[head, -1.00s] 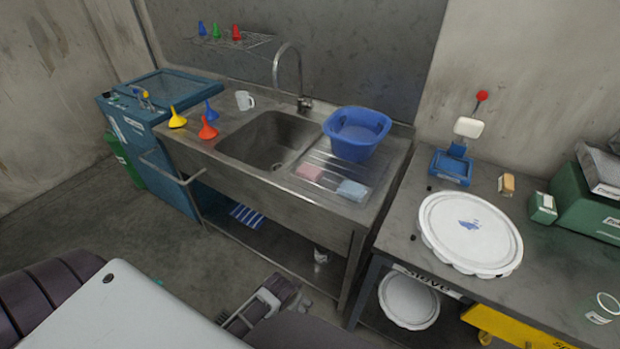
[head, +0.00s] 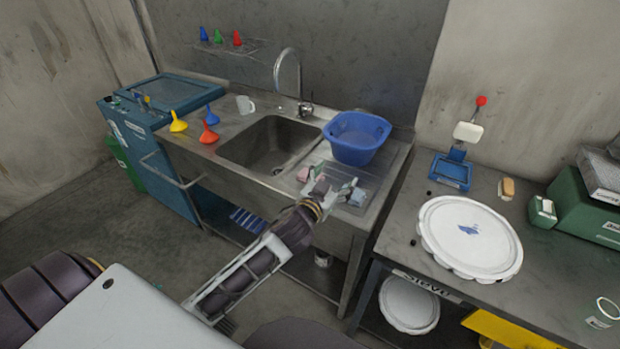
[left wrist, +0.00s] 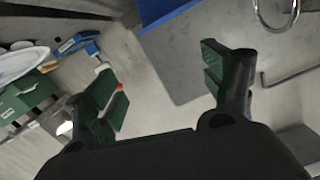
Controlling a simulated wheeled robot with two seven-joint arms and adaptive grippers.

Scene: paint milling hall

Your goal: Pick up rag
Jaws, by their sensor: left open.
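A folded pink cloth (head: 304,174) and a folded light blue cloth (head: 357,197) lie on the ribbed drainboard right of the sink; I cannot tell which is the rag. My left gripper (head: 337,180) is over the drainboard between them and partly covers both. Its jaws are open; in the left wrist view the gripper (left wrist: 160,88) has nothing between its green-padded fingers. Neither cloth is clear in that view. A blue-and-white striped item (head: 247,219) lies on the shelf under the sink. My right gripper is not in view.
A blue basin (head: 357,137) stands on the drainboard behind the gripper. The sink bowl (head: 268,143) and tap (head: 288,72) are to its left, with several coloured funnels beyond. A side table (head: 402,225) with a large white lid (head: 470,236) stands right.

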